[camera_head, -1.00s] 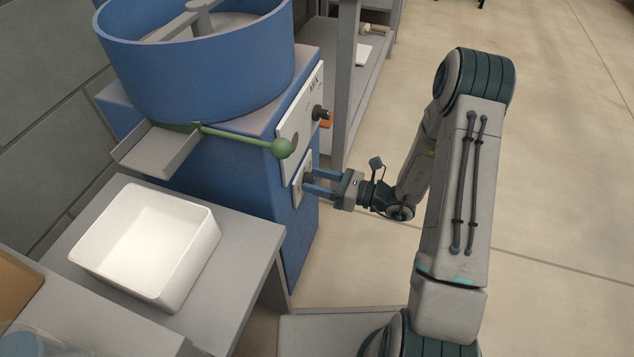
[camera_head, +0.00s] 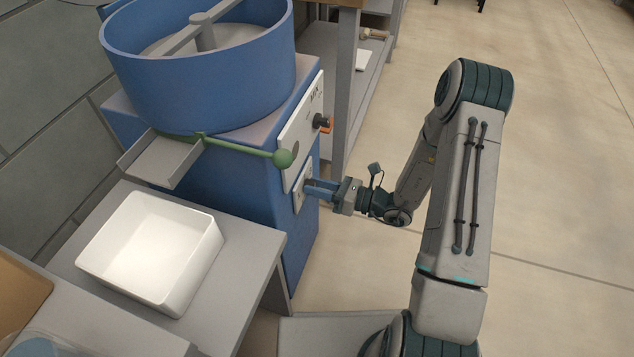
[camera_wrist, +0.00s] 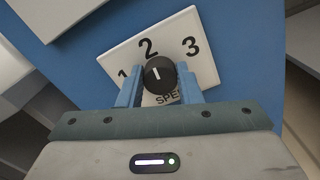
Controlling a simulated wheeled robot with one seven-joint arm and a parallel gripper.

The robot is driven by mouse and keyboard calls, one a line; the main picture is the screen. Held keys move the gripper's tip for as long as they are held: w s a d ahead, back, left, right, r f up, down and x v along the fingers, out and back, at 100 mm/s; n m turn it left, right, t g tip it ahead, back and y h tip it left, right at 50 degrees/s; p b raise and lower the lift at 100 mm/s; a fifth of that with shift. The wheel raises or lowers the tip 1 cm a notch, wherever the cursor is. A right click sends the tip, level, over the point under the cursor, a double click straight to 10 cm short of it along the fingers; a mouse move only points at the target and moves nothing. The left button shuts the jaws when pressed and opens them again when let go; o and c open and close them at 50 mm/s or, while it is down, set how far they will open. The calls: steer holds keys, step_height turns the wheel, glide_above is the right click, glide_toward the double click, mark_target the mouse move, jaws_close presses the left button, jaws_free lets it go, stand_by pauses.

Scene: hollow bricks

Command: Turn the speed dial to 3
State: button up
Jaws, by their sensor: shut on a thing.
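The speed dial (camera_wrist: 159,75) is a round black knob with a white pointer line, on a white plate (camera_wrist: 205,68) marked 1, 2 and 3. The plate sits tilted in the wrist view. The pointer line aims up and slightly left, at about the 2. My gripper (camera_wrist: 158,72) is shut on the dial, with one blue finger on each side of it. In the head view my gripper (camera_head: 309,188) reaches the plate on the side of the blue mixer (camera_head: 245,195). The fingers largely hide the dial there.
A green-knobbed lever (camera_head: 284,159) sticks out above my gripper. A black knob (camera_head: 321,121) with orange beside it is on the upper panel. A white bin (camera_head: 150,250) stands on a grey table (camera_head: 265,240). The floor at right is clear.

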steer(key=m+p, duration=0.2)
steer(key=p, duration=0.1)
steer(key=m+p, duration=0.3)
steer(key=shift+w+r, duration=0.1)
steer(key=shift+r, duration=0.1)
steer(key=shift+d+f+m+p, duration=0.1)
steer(key=shift+f+m+p, duration=0.05)
steer(key=shift+m+p, duration=0.65)
steer(key=shift+f+m+p, duration=0.1)
steer(key=shift+m+p, duration=0.5)
steer(key=shift+m, duration=0.4)
steer(key=shift+f, duration=0.1)
steer(key=o, duration=1)
steer(key=shift+c, duration=0.2)
steer(key=p+v, duration=0.2)
steer(key=v, duration=1.1)
steer(key=shift+d, duration=0.4)
